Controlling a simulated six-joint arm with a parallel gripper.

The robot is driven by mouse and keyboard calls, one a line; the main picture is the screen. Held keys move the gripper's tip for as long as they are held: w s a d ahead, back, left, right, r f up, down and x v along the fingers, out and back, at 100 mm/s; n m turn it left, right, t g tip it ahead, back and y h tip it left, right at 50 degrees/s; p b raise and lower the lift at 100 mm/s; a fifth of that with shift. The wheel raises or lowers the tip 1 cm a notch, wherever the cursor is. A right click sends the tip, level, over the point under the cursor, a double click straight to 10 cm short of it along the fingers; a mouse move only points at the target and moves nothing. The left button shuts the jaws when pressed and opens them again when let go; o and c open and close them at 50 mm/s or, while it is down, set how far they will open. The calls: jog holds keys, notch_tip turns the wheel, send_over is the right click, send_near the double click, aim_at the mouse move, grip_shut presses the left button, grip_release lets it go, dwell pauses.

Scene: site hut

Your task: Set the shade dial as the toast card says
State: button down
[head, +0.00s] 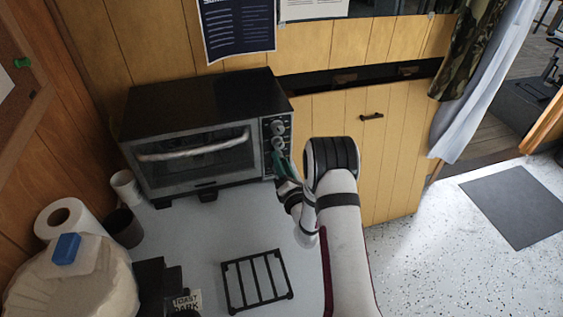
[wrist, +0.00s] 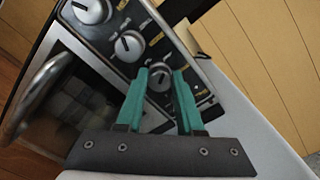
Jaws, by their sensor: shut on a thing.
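The toaster oven (head: 195,135) has a column of knobs on its right-hand panel. In the wrist view the top knob (wrist: 91,10) and middle knob (wrist: 128,46) are free. The lowest knob (wrist: 160,77) is between the green fingers of my gripper (wrist: 161,78), which is shut on it. Its pointer line is partly visible; the labels are too small to read. In the head view my gripper (head: 277,158) is at the panel's lower part and hides that knob.
A black wire rack (head: 256,281) lies on the pale counter (head: 215,235). The oven's door handle (wrist: 42,90) is left of my gripper.

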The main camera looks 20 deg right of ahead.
jog(key=c, duration=0.5)
grip_release()
jog(key=shift+c, duration=0.2)
jog(key=shift+s, duration=0.1)
jog(key=s, duration=1.5)
jog(key=shift+s, duration=0.35)
